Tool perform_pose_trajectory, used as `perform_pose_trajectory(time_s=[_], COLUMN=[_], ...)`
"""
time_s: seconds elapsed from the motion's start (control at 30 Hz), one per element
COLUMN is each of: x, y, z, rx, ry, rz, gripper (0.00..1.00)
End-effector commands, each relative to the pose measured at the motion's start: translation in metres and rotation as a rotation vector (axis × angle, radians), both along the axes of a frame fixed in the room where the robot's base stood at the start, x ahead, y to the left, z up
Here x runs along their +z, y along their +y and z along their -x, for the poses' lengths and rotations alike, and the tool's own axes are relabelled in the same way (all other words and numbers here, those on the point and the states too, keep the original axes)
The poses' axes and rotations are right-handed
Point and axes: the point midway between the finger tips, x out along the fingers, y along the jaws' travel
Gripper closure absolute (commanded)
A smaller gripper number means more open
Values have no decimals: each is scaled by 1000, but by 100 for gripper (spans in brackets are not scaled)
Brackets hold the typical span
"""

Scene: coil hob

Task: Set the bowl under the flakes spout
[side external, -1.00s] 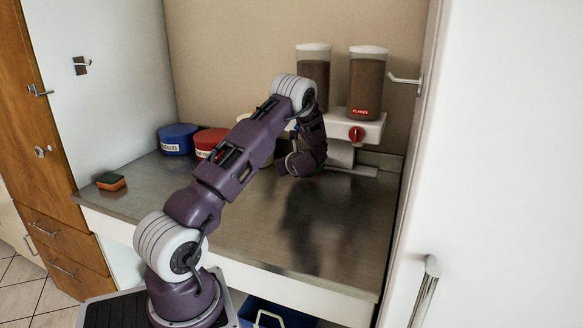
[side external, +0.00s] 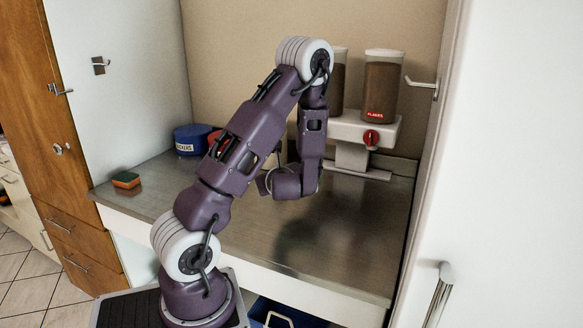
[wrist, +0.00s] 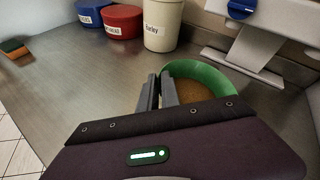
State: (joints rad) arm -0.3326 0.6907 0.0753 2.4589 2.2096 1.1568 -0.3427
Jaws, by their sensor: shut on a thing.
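The bowl (wrist: 205,72) has a green rim and wall and is tan-brown inside; I cannot tell whether that is contents. My gripper (wrist: 161,88) is shut on its left rim in the wrist view. Whether the bowl touches the counter is unclear. In the side view my arm hides the bowl and the fingers. The flakes container (side external: 380,88), with a red label, stands on the white dispenser (side external: 350,130) at the right, above a red knob (side external: 371,138). My gripper is left of and in front of this dispenser. The flakes spout itself is not clearly visible.
A second container (side external: 337,80) is left of the flakes; a blue knob (wrist: 241,8) shows in the wrist view. Blue (wrist: 92,14), red (wrist: 122,22) and cream barley (wrist: 162,25) tubs stand along the back. A sponge (side external: 126,180) lies far left. The front right counter (side external: 340,240) is clear.

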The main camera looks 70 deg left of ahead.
Motion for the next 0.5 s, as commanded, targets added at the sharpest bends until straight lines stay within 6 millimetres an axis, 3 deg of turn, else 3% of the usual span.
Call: perform_pose_trajectory(time_s=[0.07,0.3,0.5], x=[-1,0,6], y=[5,50,60], z=[-3,-46,-77], rx=[-28,-254,-345], ry=[-16,-91,-103], rz=[15,69,66], gripper=[100,100,100])
